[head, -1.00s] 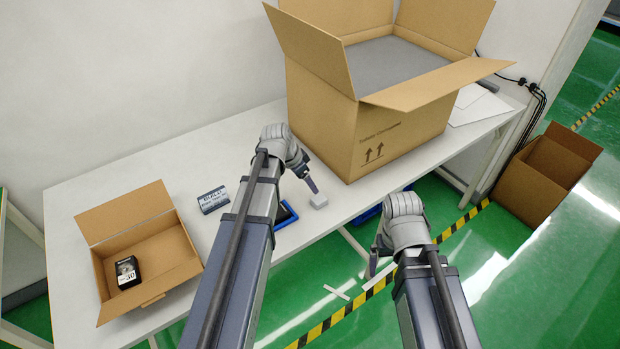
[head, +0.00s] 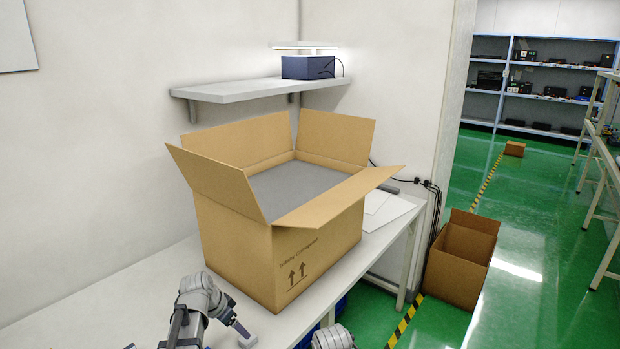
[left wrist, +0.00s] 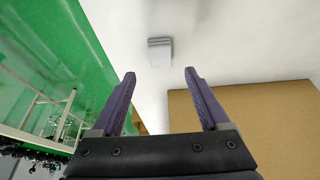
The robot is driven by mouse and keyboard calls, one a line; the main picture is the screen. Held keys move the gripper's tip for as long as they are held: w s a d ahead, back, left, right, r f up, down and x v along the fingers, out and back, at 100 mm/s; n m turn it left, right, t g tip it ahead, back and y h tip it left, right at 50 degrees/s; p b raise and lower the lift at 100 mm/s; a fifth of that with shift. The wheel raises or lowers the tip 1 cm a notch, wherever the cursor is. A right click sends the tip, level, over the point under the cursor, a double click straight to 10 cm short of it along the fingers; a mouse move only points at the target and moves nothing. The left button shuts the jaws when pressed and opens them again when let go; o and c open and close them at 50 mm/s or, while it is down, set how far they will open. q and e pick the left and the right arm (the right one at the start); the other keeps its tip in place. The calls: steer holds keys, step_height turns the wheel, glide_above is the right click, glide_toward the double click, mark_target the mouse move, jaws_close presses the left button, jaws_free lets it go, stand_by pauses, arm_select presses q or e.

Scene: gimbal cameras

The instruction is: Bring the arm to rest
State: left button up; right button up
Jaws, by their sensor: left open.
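My left gripper (left wrist: 160,76) is open with nothing between its fingers in the left wrist view. Only the top of my right wrist shows at the bottom edge of the head view, and the right gripper is out of the picture.
The large open cardboard box (head: 250,257) with a grey surface inside stands on the table, close to my left gripper. A wall shelf (head: 240,91) holds a dark blue box (head: 308,67). A smaller open carton (head: 455,272) stands on the green floor at right.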

arm_select(q)
steer(key=b+x, duration=0.6)
steer(key=x, duration=0.1)
steer(key=shift+w+f, duration=0.1)
steer(key=shift+f, duration=0.25)
steer(key=shift+r, duration=0.15)
